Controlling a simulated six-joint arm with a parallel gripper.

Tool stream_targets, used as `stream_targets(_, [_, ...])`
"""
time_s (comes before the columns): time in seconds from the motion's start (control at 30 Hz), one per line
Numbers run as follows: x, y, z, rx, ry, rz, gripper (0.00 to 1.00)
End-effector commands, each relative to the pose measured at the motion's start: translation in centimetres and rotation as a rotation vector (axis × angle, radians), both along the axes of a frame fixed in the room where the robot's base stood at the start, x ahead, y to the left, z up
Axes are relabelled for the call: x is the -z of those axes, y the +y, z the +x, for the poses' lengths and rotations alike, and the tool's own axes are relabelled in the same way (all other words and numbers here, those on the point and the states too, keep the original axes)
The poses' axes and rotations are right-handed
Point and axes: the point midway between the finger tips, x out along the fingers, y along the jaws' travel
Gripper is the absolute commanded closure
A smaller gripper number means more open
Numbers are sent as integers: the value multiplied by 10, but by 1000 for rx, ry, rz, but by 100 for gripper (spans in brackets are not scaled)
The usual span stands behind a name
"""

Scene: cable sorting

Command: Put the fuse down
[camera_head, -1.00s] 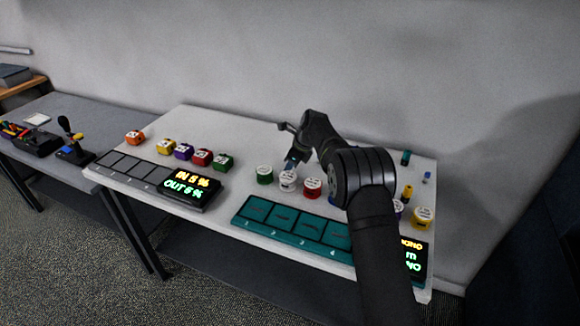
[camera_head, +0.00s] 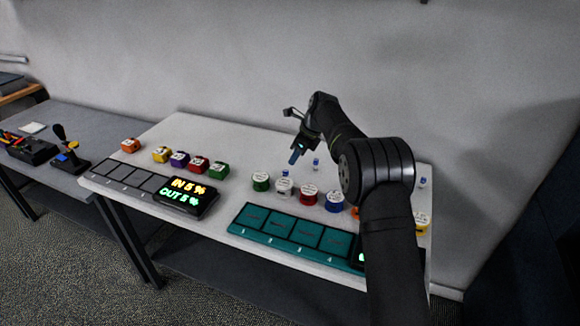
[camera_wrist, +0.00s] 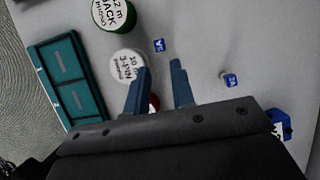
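My gripper (camera_head: 295,155) is above the white table, with its fingers apart. In the wrist view, my gripper (camera_wrist: 161,68) is open and nothing shows between its fingertips. One small blue fuse (camera_head: 285,173) is on the table just behind the white spool (camera_head: 284,187). This fuse (camera_wrist: 158,45) also shows in the wrist view, beyond the fingertips and apart from them. A second small blue fuse (camera_head: 316,163) is farther right and back. It appears right of the fingers in the wrist view (camera_wrist: 231,80).
A green spool (camera_head: 261,181), a red spool (camera_head: 308,195) and a blue spool (camera_head: 335,201) line up with the white spool behind the teal tray (camera_head: 243,222). Several coloured blocks stand left, behind a dark display tray (camera_head: 168,203). The table's back left is clear.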

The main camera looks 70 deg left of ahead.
Motion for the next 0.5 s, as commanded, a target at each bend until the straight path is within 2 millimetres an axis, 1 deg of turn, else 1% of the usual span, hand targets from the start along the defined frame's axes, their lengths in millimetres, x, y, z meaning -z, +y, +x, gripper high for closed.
stream_targets(0.03, [-9,-2,3,1,-1,3,77])
stream_targets(0.13, [-19,-5,6,1,0,0,77])
stream_targets(0.2, [-23,-7,8,1,0,0,75])
stream_targets(0.3, [-27,-8,8,1,0,0,75])
stream_targets(0.5, [-27,-8,8,0,0,0,75])
